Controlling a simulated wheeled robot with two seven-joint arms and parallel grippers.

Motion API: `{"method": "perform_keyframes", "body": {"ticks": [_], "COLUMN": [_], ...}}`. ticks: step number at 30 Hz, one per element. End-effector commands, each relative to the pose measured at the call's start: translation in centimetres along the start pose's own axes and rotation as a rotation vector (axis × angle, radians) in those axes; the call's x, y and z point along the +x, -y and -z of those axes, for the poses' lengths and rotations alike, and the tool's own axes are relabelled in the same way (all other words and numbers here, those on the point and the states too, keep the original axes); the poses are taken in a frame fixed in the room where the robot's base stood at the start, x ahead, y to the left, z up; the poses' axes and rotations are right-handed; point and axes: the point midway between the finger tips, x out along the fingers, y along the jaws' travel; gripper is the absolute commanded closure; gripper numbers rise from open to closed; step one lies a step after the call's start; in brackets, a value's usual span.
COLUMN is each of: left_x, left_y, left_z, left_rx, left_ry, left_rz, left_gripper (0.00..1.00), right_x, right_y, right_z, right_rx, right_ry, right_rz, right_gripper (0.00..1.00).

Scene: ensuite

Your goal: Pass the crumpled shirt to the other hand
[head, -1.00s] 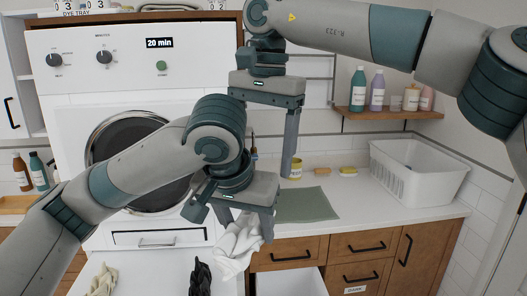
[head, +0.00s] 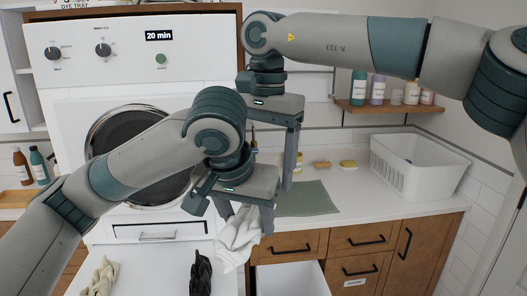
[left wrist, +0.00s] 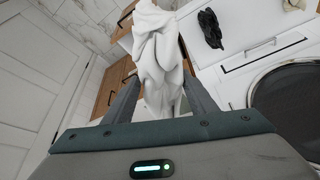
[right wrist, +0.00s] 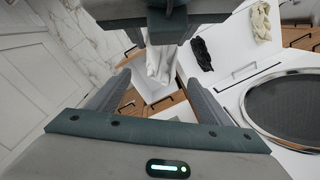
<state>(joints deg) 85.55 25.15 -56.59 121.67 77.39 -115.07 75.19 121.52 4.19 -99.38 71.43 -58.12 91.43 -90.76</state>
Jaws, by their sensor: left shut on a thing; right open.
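The crumpled shirt (head: 238,240) is white and hangs in loose folds below my left gripper (head: 243,222). My left gripper is shut on it; the left wrist view shows the shirt (left wrist: 158,65) between the two fingers. My right gripper (head: 272,160) is above and slightly right of the left one, in front of the washer's right edge. It is open and empty; in the right wrist view its fingers (right wrist: 158,92) are wide apart, with part of the shirt (right wrist: 160,65) beyond them, below my left gripper. The shirt's top is hidden by the left gripper.
A white machine with a round door (head: 125,150) stands behind my arms. A black cloth (head: 201,272) and a cream cloth (head: 100,277) lie on the white surface in front. A white basket (head: 420,170) and a green mat (head: 308,198) are on the right counter. An open drawer (head: 290,279) is below.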

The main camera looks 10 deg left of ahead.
Motion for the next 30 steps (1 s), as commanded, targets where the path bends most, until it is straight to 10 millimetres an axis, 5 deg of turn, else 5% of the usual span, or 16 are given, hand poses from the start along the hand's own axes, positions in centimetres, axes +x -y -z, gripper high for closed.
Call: {"method": "perform_keyframes", "body": {"ticks": [13,28,30], "left_x": [0.0,0.0,0.0], "left_y": [0.0,0.0,0.0], "left_z": [0.0,0.0,0.0], "left_rx": [0.000,0.000,0.000], "left_ry": [-0.001,-0.001,-0.001], "left_rz": [0.000,0.000,0.000], "left_gripper": [0.74,0.74,0.74], "right_x": [6.3,7.4,7.4], "right_y": [-0.1,0.0,0.0], "right_z": [0.0,0.0,0.0], "right_rx": [0.000,0.001,0.001], "right_ry": [0.000,0.000,0.000], "right_rz": [-0.001,0.000,0.000], "right_gripper": [0.27,0.27,0.44]}}
